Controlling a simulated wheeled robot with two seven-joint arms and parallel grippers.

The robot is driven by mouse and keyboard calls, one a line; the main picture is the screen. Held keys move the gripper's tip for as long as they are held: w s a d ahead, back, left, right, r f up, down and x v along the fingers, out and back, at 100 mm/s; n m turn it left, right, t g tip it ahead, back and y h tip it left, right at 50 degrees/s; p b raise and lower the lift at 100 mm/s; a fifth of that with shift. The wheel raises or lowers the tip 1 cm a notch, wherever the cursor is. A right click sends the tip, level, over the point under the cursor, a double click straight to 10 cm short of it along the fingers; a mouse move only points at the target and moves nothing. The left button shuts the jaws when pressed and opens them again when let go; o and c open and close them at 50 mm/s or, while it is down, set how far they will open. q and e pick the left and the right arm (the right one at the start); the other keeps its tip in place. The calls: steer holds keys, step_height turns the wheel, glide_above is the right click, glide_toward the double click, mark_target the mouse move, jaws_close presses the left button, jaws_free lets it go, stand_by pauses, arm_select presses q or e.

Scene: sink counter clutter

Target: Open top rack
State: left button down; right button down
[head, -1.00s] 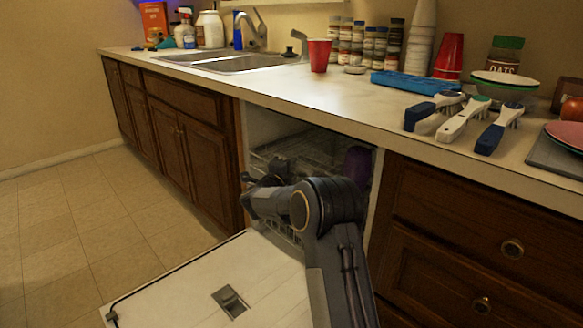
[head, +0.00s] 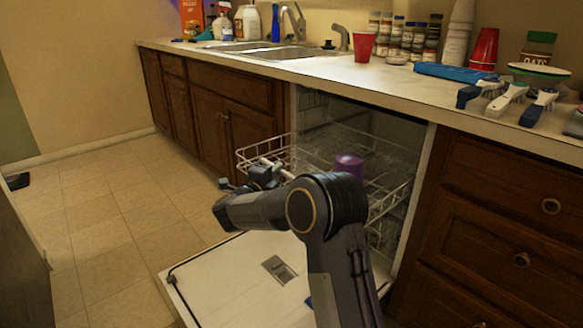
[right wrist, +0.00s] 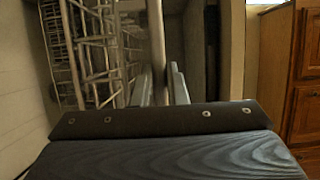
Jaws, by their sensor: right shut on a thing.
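The dishwasher's top rack (head: 395,200) is a white wire rack. It sticks out of the dishwasher opening over the lowered door (head: 225,285). A purple cup (head: 349,162) stands in it. My right gripper (head: 268,168) is at the rack's front edge, shut on it. In the right wrist view, the two fingers of my right gripper (right wrist: 161,88) are on either side of a rack bar (right wrist: 157,40). My right arm hides part of the rack's front and the lower rack. My left gripper is not in view.
The counter (head: 330,68) above holds a red cup (head: 364,46), spice jars, brushes (head: 507,98) and a blue item (head: 455,72). Closed drawers (head: 500,205) stand to the right of the dishwasher. The tiled floor (head: 100,225) at the left is clear.

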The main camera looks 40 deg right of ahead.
steer(key=a, duration=1)
steer(key=shift+s+a, duration=0.25)
steer(key=shift+s, duration=0.2)
steer(key=shift+f, duration=0.15)
steer(key=c, duration=1.4)
jaws_free()
steer(key=shift+a, duration=0.15)
steer(key=shift+c, duration=0.2)
steer(key=p+v, duration=0.1)
steer(key=v, duration=0.6)
steer(key=shift+s+a+p, duration=0.2)
steer(key=shift+a+p, duration=0.1)
steer(key=shift+p, duration=0.1)
